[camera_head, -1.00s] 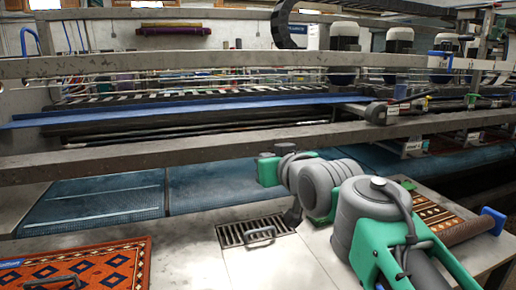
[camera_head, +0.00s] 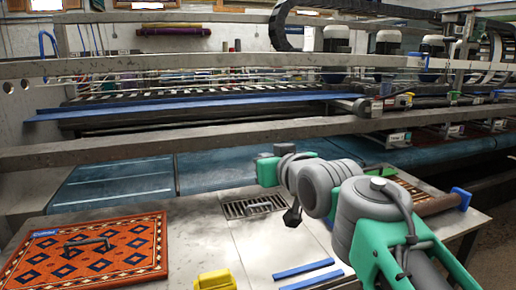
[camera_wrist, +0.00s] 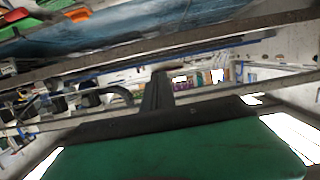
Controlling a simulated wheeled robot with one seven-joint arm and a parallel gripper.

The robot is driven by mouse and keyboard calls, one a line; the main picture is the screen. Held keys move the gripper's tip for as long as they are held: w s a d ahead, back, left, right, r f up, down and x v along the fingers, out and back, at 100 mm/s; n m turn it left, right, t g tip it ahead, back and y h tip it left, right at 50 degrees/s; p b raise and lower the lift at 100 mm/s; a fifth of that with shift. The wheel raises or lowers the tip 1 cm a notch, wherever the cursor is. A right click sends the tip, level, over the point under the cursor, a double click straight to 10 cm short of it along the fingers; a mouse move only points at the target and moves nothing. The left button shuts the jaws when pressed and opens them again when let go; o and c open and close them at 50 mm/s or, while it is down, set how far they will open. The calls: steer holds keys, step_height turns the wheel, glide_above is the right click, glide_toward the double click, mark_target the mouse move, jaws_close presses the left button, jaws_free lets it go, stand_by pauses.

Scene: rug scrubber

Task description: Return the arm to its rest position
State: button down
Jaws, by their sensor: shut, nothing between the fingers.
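My grey and green arm (camera_head: 367,213) reaches in from the lower right and is folded in front of the machine. My gripper (camera_head: 292,217) shows as a small black shape below the arm's grey joints, above the metal table in the picture. In the wrist view my gripper (camera_wrist: 157,92) shows as one dark, narrow shape of closed fingers beyond the green housing. It is shut and holds nothing. Part of the gripper is hidden behind the arm in the head view.
An orange patterned rug (camera_head: 140,240) with a dark handled tool (camera_head: 88,243) lies on the metal table (camera_head: 200,240). A drain grate (camera_head: 240,208), blue strips (camera_head: 303,268) and a yellow object (camera_head: 214,280) are nearby. Grey beams (camera_head: 150,147) cross ahead.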

steer(key=s+d+f+m+g+h+p, duration=0.2)
steer(key=s+d+f+g+p, duration=0.3)
steer(key=s+f, duration=0.5)
steer(key=s+d+f+m+g+h+p, duration=0.1)
steer(key=s+d+f+g+h+p, duration=0.2)
steer(key=s+d+f+g+p, duration=0.3)
steer(key=s+d+f+p, duration=0.1)
steer(key=s+d+f, duration=0.1)
steer(key=s+f, duration=0.3)
steer(key=shift+s+f+m+p, duration=0.15)
steer(key=shift+m+p, duration=0.2)
steer(key=shift+m, duration=0.05)
